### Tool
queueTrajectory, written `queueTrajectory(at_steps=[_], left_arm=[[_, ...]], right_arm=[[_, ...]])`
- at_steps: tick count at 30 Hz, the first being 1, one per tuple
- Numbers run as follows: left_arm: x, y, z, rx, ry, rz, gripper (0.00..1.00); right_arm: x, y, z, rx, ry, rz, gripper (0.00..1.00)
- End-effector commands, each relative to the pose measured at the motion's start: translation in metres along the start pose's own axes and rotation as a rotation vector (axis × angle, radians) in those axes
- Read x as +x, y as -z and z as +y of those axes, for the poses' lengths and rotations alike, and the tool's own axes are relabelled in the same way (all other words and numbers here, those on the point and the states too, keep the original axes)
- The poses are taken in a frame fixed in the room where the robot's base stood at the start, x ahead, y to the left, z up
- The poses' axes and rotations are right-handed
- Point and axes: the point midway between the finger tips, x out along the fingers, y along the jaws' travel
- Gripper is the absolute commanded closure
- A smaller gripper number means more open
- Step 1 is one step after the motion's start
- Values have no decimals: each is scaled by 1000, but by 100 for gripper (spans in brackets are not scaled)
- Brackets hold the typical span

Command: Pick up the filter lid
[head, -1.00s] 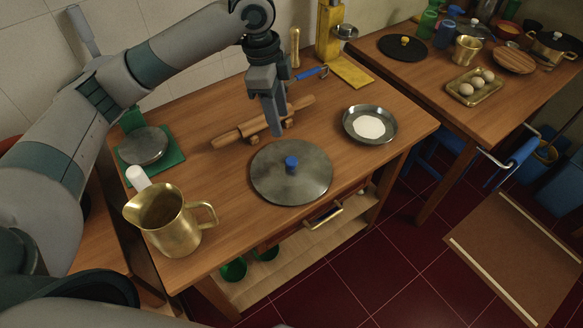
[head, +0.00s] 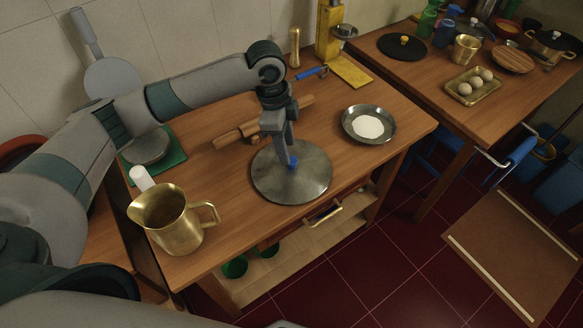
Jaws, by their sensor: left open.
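The filter lid (head: 285,186) is a round grey metal disc lying flat near the front edge of the wooden table. Its blue knob (head: 293,162) stands at its middle and is partly hidden by my gripper. My left gripper (head: 291,163) points down over the lid, with its fingertips at the knob. The gripper is open; whether a finger touches the knob I cannot tell. My right gripper is not in view.
A brass jug (head: 172,220) stands at the table's left front. A rolling pin (head: 232,136) lies behind the lid. A pan of white powder (head: 369,125) sits to the right. A green scale (head: 168,155) is at the left.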

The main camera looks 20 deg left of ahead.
Motion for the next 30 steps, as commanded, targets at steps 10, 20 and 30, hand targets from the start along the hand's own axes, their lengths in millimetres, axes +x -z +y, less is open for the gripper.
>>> queueTrajectory(at_steps=[10, 20, 30], left_arm=[[16, 2, 1, -1, -3, 0, 58], [51, 3, 0, -1, -1, -1, 58], [52, 3, 0, 0, 0, 0, 58]], right_arm=[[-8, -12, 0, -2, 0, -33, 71], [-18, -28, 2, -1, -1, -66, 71], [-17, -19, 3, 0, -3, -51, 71]])
